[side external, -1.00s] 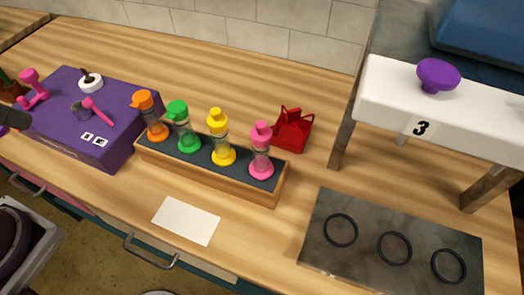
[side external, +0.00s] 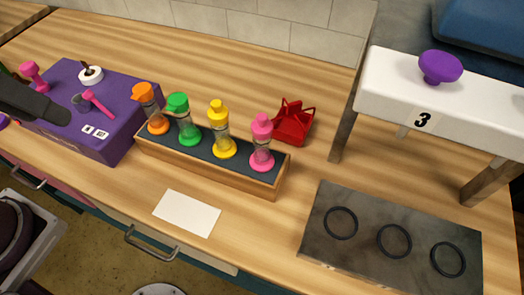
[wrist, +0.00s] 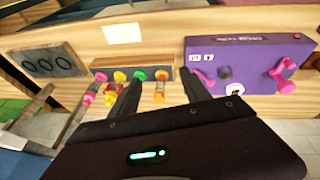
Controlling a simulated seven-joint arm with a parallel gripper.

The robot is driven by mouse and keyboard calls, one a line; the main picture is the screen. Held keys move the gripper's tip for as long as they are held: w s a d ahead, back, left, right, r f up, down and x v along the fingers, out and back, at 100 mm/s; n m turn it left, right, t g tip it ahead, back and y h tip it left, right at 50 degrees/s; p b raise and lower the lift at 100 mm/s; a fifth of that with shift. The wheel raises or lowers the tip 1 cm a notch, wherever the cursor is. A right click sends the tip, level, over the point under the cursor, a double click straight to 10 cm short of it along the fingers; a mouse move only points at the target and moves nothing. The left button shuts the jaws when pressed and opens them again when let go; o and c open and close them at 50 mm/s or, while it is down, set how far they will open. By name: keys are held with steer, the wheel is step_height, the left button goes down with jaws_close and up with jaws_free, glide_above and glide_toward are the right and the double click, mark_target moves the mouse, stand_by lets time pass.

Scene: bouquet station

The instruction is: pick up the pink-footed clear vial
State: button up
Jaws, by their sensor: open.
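The pink-footed clear vial (side external: 262,144) stands upright at the right end of a wooden rack (side external: 210,175), with a pink cap on top. It also shows in the wrist view (wrist: 94,89), left of my fingers. Beside it in the rack stand clear vials with yellow (side external: 220,130), green (side external: 184,120) and orange (side external: 151,110) feet and caps. My gripper (wrist: 160,78) is open and empty in the wrist view, its two dark fingers apart. In the side view a dark part of my gripper shows over the purple box at the left, well away from the pink-footed vial.
A red basket (side external: 292,122) stands just behind the rack's right end. The purple box (side external: 107,142) carries pink tools. A white shelf (side external: 385,105) marked 3 holds a purple knob. A grey plate (side external: 368,255) with black rings and a white card (side external: 187,213) lie in front.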

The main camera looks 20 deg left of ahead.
steer(key=w+d+f+n+g+h, duration=0.2)
steer(key=w+d+n+g+h, duration=0.55)
steer(key=d, duration=0.55)
steer(key=n+h, duration=0.3)
steer(key=n, duration=0.3)
glide_toward(258, 119)
steer(key=d+f, duration=0.1)
steer(key=s+d+f+t, duration=0.1)
steer(key=shift+d+f, duration=0.1)
steer(key=shift+d, duration=0.25)
steer(key=shift+n, duration=0.45)
steer(key=x, duration=0.7)
steer(key=shift+w+d+f, duration=0.15)
steer(key=shift+w+f, duration=0.1)
jaws_close()
